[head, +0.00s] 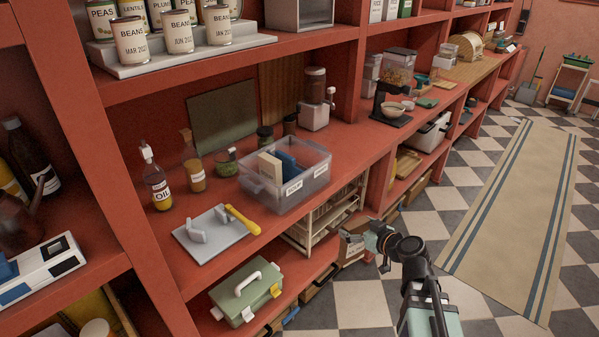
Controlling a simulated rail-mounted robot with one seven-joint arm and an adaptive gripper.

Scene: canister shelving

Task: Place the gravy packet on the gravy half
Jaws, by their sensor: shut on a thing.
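A clear plastic bin (256,190) stands on the red counter, with a "SOUP" label on its front left and another label, too small to read, on its front right. A cream packet (270,166) and a blue packet (291,166) stand upright inside it. I cannot make out the divider between the halves. My gripper (378,240) is in front of the shelving, lower and to the right of the bin, apart from it. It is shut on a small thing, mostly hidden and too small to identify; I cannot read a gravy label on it.
A grey board with a yellow-handled tool (242,219) lies left of the bin. An oil bottle (157,183) and jars stand behind. A green toolbox (243,294) is below. The right aisle is clear.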

